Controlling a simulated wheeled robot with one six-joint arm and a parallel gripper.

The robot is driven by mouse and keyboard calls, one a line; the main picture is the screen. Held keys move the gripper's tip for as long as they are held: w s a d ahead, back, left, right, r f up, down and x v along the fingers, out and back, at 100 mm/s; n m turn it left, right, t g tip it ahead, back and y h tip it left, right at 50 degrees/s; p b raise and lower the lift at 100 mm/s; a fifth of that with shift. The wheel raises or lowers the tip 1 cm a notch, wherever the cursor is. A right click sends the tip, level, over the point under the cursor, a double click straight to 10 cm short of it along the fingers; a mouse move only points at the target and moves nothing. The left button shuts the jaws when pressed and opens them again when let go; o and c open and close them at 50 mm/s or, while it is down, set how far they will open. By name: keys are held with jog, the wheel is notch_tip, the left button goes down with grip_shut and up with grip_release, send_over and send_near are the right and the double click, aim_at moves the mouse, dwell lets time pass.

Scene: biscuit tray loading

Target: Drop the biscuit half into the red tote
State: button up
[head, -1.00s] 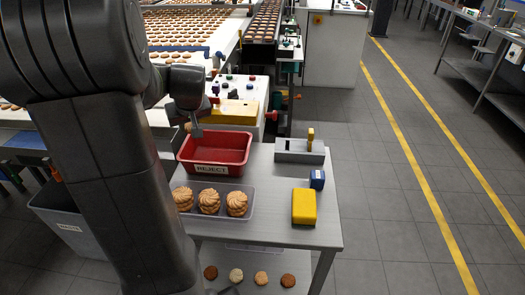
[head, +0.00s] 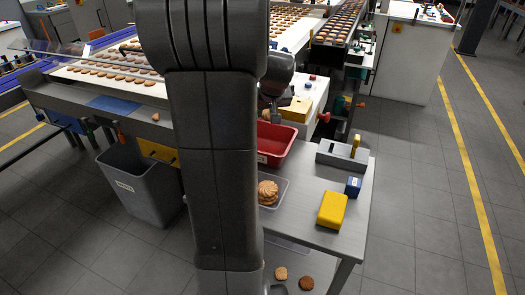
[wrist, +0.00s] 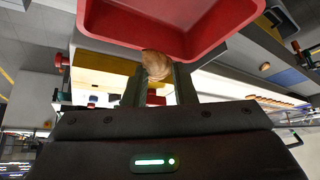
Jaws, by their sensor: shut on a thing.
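The red tote (head: 292,147) stands on the steel table, its left part hidden behind my arm in the head view. In the wrist view its red wall (wrist: 200,50) fills the top middle. My gripper (wrist: 158,80) is shut on the biscuit half (wrist: 156,64), a pale brown piece held at the fingertips. In the wrist view the biscuit overlaps the tote's rim. In the head view my gripper (head: 272,112) is close by the tote's far side, above it or just behind; the biscuit half does not show clearly there.
A clear tray (head: 284,196) with stacked biscuits stands in front of the tote, partly hidden by my arm. A grey bin (head: 145,190) stands left.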

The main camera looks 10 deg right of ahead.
jog(key=shift+f, duration=0.6)
jog(key=o, duration=0.7)
jog(key=shift+o, duration=0.2)
jog(key=shift+r, duration=0.1)
jog(key=v, duration=1.3)
jog(key=shift+s+r+b, duration=0.2)
jog(key=shift+r+b, duration=0.1)
jog(key=shift+b, duration=0.1)
